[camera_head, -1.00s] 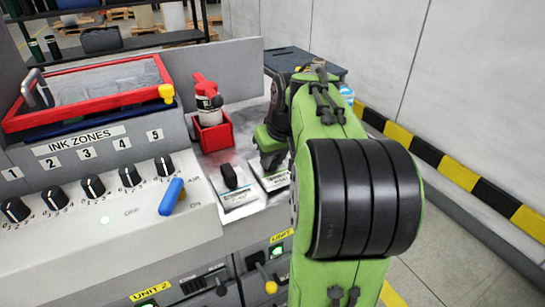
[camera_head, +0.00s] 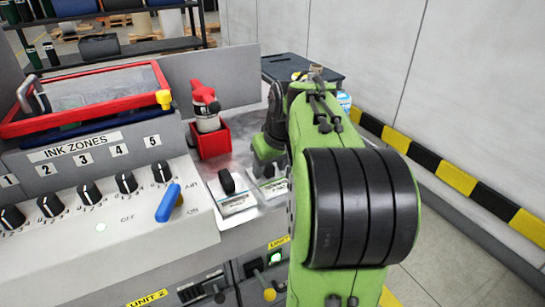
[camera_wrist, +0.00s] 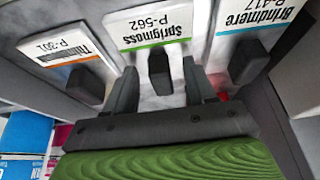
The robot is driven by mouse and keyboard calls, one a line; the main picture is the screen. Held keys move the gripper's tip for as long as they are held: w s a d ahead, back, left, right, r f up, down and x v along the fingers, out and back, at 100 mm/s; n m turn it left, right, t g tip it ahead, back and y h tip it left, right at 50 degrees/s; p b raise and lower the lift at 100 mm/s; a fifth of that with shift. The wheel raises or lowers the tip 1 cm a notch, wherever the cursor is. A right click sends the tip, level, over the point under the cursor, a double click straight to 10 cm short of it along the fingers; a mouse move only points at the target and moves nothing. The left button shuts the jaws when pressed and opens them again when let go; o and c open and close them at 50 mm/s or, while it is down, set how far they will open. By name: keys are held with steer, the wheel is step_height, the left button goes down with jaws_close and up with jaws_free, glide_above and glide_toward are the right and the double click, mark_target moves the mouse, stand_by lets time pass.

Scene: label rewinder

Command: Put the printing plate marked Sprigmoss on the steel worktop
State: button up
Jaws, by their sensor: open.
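My gripper is open, with a finger on each side of the block and gaps visible. In the head view my arm partly hides this plate (camera_head: 273,188). The row rests on a grey, metal-looking surface (camera_head: 245,150); I cannot tell whether this is the steel worktop.
In the wrist view, an orange-striped plate, P-301 (camera_wrist: 62,47), lies left and a blue-striped Brindmere plate (camera_wrist: 255,15) right, each with a dark block. A red holder with a bottle (camera_head: 207,110) stands behind the row. The ink-zone panel with knobs (camera_head: 90,195) is left.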

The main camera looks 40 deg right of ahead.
steer(key=p+v, duration=0.8)
steer(key=v, duration=0.7)
steer(key=shift+s+r, duration=0.2)
steer(key=shift+r, duration=0.1)
steer(key=shift+a, duration=0.1)
